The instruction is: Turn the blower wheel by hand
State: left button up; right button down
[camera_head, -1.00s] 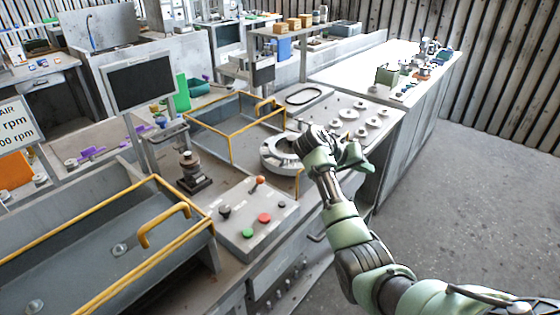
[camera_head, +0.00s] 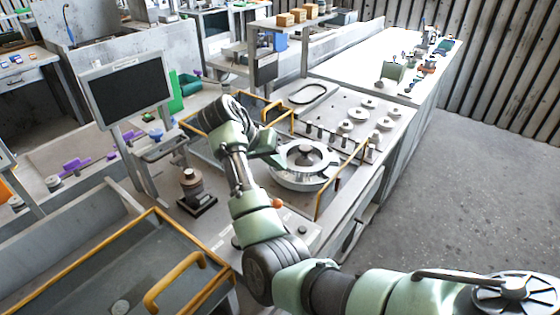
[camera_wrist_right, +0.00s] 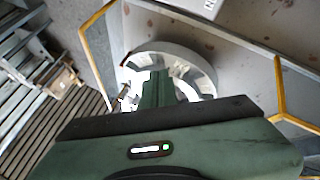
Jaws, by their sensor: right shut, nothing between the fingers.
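The blower housing (camera_head: 292,183) is a pale ring on the bench, with the dark-centred blower wheel (camera_head: 306,154) inside it. My right gripper (camera_head: 277,158) is shut and empty at the left side of the wheel. In the right wrist view its green fingers (camera_wrist_right: 157,88) lie over the bright opening of the housing (camera_wrist_right: 198,62) and hide part of the wheel. I cannot tell whether the fingertips touch the wheel. My left gripper is not in view.
Yellow rails (camera_head: 329,190) stand close around the housing. A control box (camera_head: 300,228) lies in front, partly behind my arm. A dark-based post (camera_head: 194,192) and a monitor (camera_head: 126,90) stand to the left. Several small round parts (camera_head: 358,113) lie on the bench behind.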

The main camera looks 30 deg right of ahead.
aim_at(303, 182)
jog(key=x, duration=0.2)
jog(key=p+x, duration=0.1)
jog(key=x, duration=0.5)
jog(key=shift+s+d+p, duration=0.25)
jog(key=shift+p, duration=0.1)
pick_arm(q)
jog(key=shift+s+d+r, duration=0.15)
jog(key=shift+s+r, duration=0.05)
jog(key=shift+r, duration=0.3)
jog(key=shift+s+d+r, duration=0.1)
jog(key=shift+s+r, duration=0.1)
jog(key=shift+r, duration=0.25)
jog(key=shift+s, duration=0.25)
